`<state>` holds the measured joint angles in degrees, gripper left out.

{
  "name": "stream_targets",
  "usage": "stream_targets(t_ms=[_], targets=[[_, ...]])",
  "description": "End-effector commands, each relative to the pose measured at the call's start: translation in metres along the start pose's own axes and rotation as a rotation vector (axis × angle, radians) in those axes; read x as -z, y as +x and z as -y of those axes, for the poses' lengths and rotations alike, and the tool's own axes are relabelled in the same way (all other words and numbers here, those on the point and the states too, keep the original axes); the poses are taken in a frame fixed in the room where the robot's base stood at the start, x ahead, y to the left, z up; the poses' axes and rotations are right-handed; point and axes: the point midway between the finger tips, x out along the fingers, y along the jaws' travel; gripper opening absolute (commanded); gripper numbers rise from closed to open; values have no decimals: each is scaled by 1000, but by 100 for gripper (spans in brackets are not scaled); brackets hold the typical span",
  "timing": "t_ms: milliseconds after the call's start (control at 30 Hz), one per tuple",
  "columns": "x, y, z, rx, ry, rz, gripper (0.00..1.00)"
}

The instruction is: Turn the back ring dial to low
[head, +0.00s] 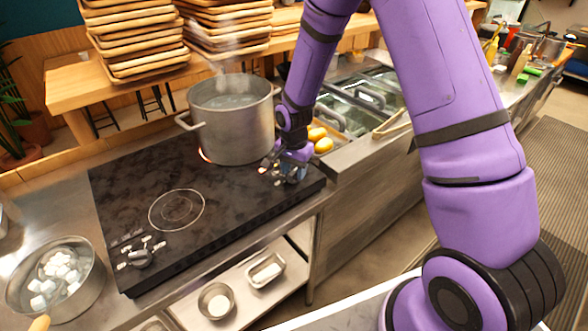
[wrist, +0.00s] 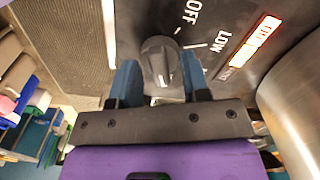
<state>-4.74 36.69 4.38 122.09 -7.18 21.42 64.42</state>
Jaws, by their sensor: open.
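My gripper (head: 287,172) is low over the right end of the black cooktop (head: 130,190), beside the large steel pot (head: 230,125). In the wrist view my gripper (wrist: 160,82) is open, its blue fingers on either side of a dark ring dial (wrist: 160,60). Whether the fingers touch the dial I cannot tell. The labels OFF (wrist: 193,11) and LOW (wrist: 225,42) show beside the dial, with a lit orange-red indicator (wrist: 256,40) further right. In the head view my gripper largely hides this dial.
The steaming pot stands close to my gripper, with a red glow under it; its wall (wrist: 297,100) also shows in the wrist view. The ring (head: 176,209) at left is empty. A pan of white cubes (head: 55,275) stands at the left. Potatoes (head: 322,144) lie behind my gripper.

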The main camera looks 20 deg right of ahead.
Motion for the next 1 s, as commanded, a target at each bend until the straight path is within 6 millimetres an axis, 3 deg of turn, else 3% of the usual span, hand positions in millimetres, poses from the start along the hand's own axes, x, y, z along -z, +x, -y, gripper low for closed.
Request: stream_targets(t_ms=[167,300,367,667,1000], targets=[[0,0,0,0,0,0,43],[0,0,0,0,0,0,10],[0,0,0,0,0,0,0],[0,0,0,0,-20,0,0],[0,0,0,0,-208,1,0]])
